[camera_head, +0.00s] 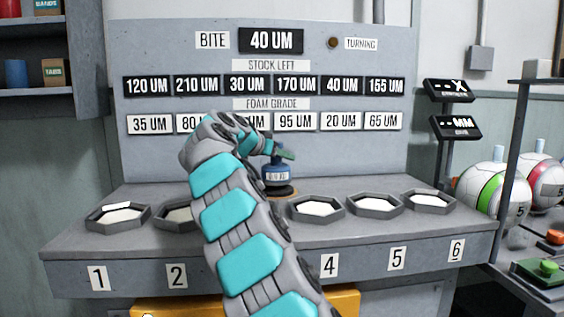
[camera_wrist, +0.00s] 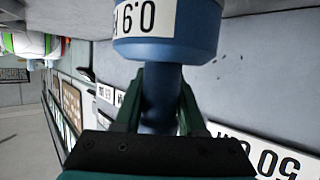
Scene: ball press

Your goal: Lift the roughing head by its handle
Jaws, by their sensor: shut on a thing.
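The roughing head is a blue cylinder (camera_head: 277,174) with a white label, upright over a dark round pad (camera_head: 280,191) behind the hexagonal trays. I cannot tell whether it touches the pad. In the wrist view its blue body (camera_wrist: 168,47) fills the top middle, with a label part-readable as "0.9". Its narrower blue handle (camera_wrist: 160,112) runs between the two dark green fingers. My gripper (camera_head: 279,151) is shut on that handle; it also shows in the wrist view (camera_wrist: 158,88). My arm hides part of the bench.
Hexagonal trays with white contents, such as tray 1 (camera_head: 90,225) and tray 4 (camera_head: 333,216), line the grey bench (camera_head: 365,237). The signboard (camera_head: 362,60) reads BITE 40 UM.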

